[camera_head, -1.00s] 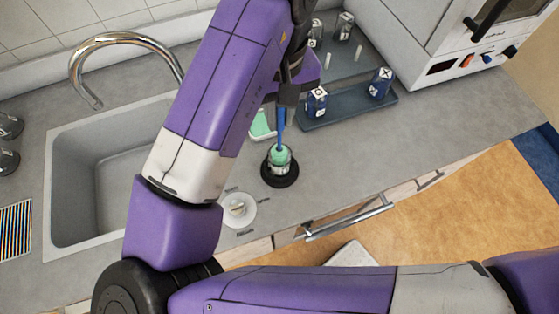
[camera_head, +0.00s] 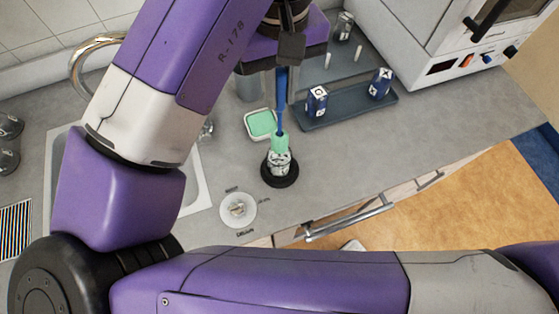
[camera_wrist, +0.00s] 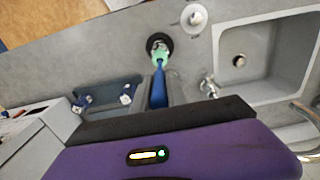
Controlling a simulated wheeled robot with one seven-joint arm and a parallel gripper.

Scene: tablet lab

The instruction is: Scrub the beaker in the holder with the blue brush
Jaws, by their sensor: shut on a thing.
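My gripper (camera_head: 290,48) is shut on the blue brush (camera_head: 281,95), held upright over the counter. The brush has a blue handle and a pale green head. The beaker (camera_head: 280,165) is clear glass and stands in the round black holder (camera_head: 281,182). The green head is at the beaker's mouth; I cannot tell whether its tip is just inside or just above the rim. In the wrist view the brush's blue handle (camera_wrist: 158,88) runs from my gripper to the green head, which overlaps the black holder (camera_wrist: 153,40) and hides most of the beaker.
A white dish with a green pad (camera_head: 262,123) sits left of the brush. A dark blue tray (camera_head: 347,108) with two blue marked containers is to the right. A white round dial (camera_head: 238,210) is on the counter front. The sink (camera_wrist: 262,55) shows partly behind my arm.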

